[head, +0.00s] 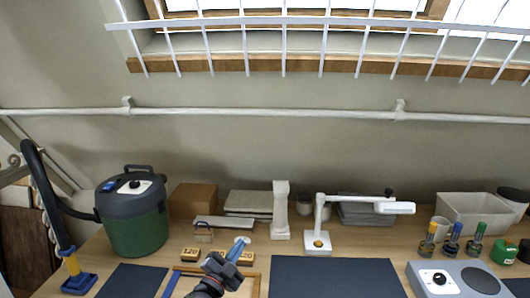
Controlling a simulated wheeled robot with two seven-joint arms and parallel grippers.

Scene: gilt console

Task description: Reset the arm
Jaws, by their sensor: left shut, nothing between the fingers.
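My left gripper (224,267) reaches up from the bottom edge over the front of the wooden table. It is dark, shut and empty. A small blue and white item (237,248) shows just beyond its tips; I cannot tell whether they touch. A wooden frame (256,283) lies around and partly under my gripper, which hides some of it. My right gripper is not in view.
Dark mats (330,277) lie on both sides. A green vacuum canister (136,222) stands left. A white desk lamp (318,240) and white pillar (280,210) stand behind. A grey device (460,281), several coloured-topped tools and a bin (465,210) crowd the right.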

